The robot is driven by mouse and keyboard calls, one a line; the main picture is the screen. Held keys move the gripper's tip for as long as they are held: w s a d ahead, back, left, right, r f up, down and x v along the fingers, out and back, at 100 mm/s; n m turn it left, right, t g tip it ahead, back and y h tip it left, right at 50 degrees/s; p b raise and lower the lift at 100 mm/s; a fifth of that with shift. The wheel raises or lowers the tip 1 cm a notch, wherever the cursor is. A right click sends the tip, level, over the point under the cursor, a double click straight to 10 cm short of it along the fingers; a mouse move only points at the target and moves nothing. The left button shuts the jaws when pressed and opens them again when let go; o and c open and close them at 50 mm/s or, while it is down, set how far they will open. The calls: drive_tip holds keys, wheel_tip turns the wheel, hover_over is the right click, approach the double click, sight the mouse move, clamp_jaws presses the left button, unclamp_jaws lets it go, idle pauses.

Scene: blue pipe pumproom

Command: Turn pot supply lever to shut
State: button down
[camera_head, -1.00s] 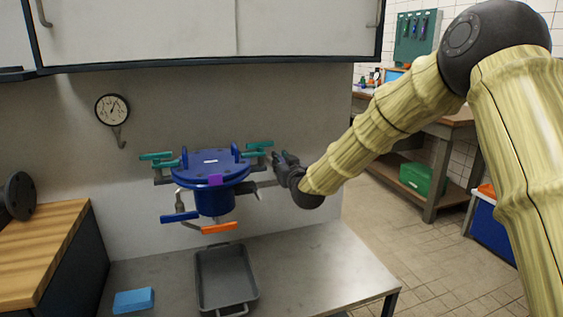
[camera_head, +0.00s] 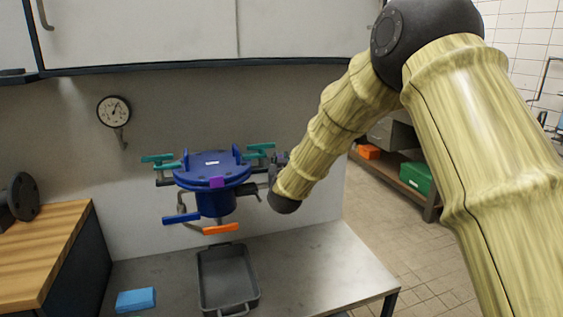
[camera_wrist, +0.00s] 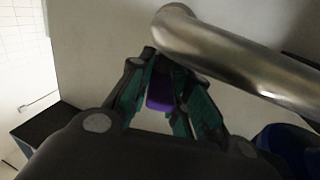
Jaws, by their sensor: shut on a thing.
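The blue pot (camera_head: 213,172) has a flanged lid and hangs at the wall above the counter. Levers surround it: teal ones at the back left (camera_head: 157,158) and back right (camera_head: 260,149), a blue one (camera_head: 181,217) at front left and an orange one (camera_head: 220,229) at front. A purple piece (camera_head: 217,182) sits on its front rim. My gripper (camera_head: 272,168) is at the pot's right side, partly hidden by my arm. In the wrist view its fingers are shut on a purple lever (camera_wrist: 160,94), mostly hidden between them. No label shows which lever is the pot supply lever.
A thick metal pipe (camera_wrist: 235,62) passes close beside the fingers in the wrist view. A grey tray (camera_head: 228,275) and a blue block (camera_head: 135,299) lie on the counter below. A gauge (camera_head: 114,110) is on the wall; a cabinet (camera_head: 200,30) overhangs.

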drive_tip(key=c, duration=1.3)
unclamp_jaws()
drive_tip(key=shift+d+n+y+b, duration=0.15)
drive_tip(key=shift+n+y+b, duration=0.25)
drive_tip(key=shift+y, duration=0.2)
